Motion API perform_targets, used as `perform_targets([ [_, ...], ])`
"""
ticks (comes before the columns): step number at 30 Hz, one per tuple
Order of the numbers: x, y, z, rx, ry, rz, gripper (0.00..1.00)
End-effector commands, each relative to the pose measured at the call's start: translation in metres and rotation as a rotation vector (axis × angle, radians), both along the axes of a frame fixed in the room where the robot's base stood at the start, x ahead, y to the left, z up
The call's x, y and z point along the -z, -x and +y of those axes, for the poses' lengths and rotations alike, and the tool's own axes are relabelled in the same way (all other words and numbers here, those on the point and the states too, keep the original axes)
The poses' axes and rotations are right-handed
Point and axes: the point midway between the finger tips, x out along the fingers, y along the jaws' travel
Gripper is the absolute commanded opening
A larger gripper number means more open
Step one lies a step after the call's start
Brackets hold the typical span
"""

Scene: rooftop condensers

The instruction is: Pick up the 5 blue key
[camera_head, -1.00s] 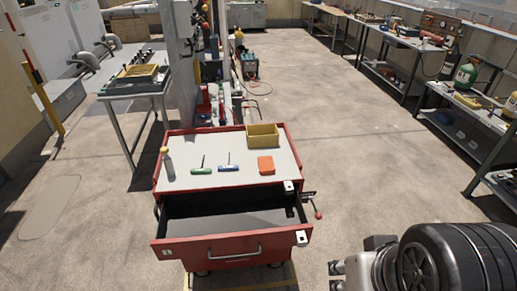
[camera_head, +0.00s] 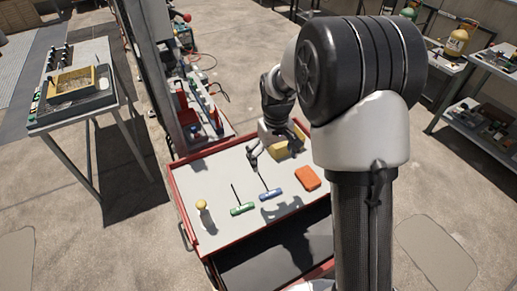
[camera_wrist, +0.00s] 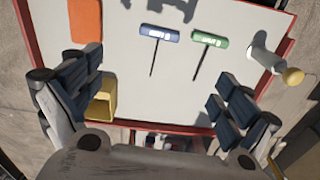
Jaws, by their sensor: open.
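The blue key (camera_head: 271,195) is a T-handled hex key lying on the white top of the red tool cart (camera_head: 185,217). In the wrist view the blue key (camera_wrist: 160,33) lies beyond my fingers, between them, with its shaft pointing back toward me. A similar green key (camera_head: 242,209) lies beside it; it also shows in the wrist view (camera_wrist: 210,39). My gripper (camera_head: 254,150) is above the cart top, near the tip of the blue key's shaft. In the wrist view my gripper (camera_wrist: 160,97) is open and empty, its fingers spread wide. The size number on the blue handle is too small to read.
An orange block (camera_head: 307,178) lies right of the blue key. A yellow bin (camera_head: 285,150) stands at the back, partly hidden by my arm. A yellow-capped bottle (camera_head: 203,212) stands at the left. The drawer (camera_head: 270,255) is open in front.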

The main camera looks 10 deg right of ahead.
Motion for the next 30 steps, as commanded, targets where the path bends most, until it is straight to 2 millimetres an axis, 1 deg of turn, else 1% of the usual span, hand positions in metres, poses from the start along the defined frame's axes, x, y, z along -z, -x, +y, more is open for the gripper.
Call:
perform_targets([
  [1, 0.007, -0.003, 0.0, -0.005, 0.0, 0.011, 0.98],
  [3, 0.015, -0.006, 0.0, -0.009, 0.0, 0.017, 0.98],
  [5, 0.022, -0.007, 0.0, -0.011, 0.0, 0.021, 0.98],
  [8, 0.039, -0.007, 0.0, -0.012, -0.001, 0.024, 0.98],
  [15, 0.092, -0.006, 0.0, -0.012, 0.0, 0.025, 0.98],
  [18, 0.113, -0.006, 0.0, -0.011, 0.0, 0.025, 0.98],
  [21, 0.129, -0.006, 0.0, -0.011, 0.0, 0.023, 0.98],
  [24, 0.138, -0.007, 0.0, -0.011, 0.0, 0.021, 0.98],
  [30, 0.147, -0.006, 0.0, -0.011, 0.0, 0.021, 0.98],
])
